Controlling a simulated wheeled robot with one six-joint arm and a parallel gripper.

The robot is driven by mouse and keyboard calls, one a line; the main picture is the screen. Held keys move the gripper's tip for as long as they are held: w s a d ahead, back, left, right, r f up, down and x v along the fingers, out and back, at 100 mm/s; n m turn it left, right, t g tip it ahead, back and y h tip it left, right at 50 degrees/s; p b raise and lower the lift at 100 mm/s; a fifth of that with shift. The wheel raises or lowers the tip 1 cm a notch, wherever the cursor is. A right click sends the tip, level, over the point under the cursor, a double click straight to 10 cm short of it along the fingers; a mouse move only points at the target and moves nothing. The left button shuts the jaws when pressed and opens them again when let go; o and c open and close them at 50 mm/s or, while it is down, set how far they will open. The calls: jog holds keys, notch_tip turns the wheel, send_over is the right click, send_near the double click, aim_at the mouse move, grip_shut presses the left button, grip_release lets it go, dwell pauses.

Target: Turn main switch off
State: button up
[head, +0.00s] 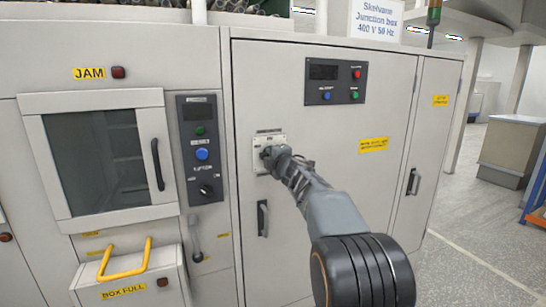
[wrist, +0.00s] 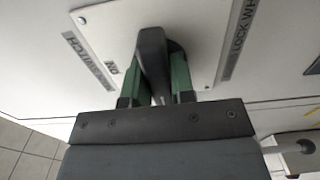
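The main switch is a dark handle (wrist: 152,55) on a pale plate (wrist: 205,15) with "ON" and "LOCK WH..." lettering in the wrist view. In the head view the plate (head: 257,142) is on the tall grey cabinet door, left of centre. My gripper (wrist: 160,75) has its green fingers on both sides of the handle, closed on it. The handle sits slightly slanted between the fingers. In the head view my gripper (head: 270,156) is at the plate and covers most of the handle.
A panel with buttons (head: 336,82) is above right of the switch. A door handle (head: 263,218) is below it. A control panel with a knob (head: 202,150) and a windowed door (head: 95,155) are to the left. Open floor (head: 470,255) lies to the right.

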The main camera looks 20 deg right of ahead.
jog(key=o, duration=0.4)
jog(key=shift+s, duration=0.1)
jog(key=s+b, duration=0.1)
jog(key=s, duration=1.2)
jog(key=shift+s, duration=0.35)
